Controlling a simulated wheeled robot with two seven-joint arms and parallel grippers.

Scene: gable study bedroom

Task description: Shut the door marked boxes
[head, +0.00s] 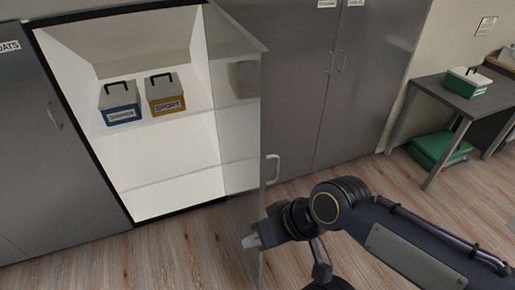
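A grey cabinet door (238,190) stands open, swung out toward me from the right side of a lit white compartment (160,165). Its bar handle (273,168) shows just right of its free edge. No label reading "boxes" shows on the part of the door I see. My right gripper (247,242) is low at the door's free edge, below the handle, with its tips pointing left and overlapping the door in the picture. I cannot tell whether it touches the door, or whether its fingers are apart. My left gripper is out of view.
A blue box (120,115) and a yellow box (168,105) marked SPORT sit on the compartment's shelf. Closed grey doors (320,90) stand to the right. A desk (462,98) with a green box below stands far right. Wood floor (150,258) before the cabinet is clear.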

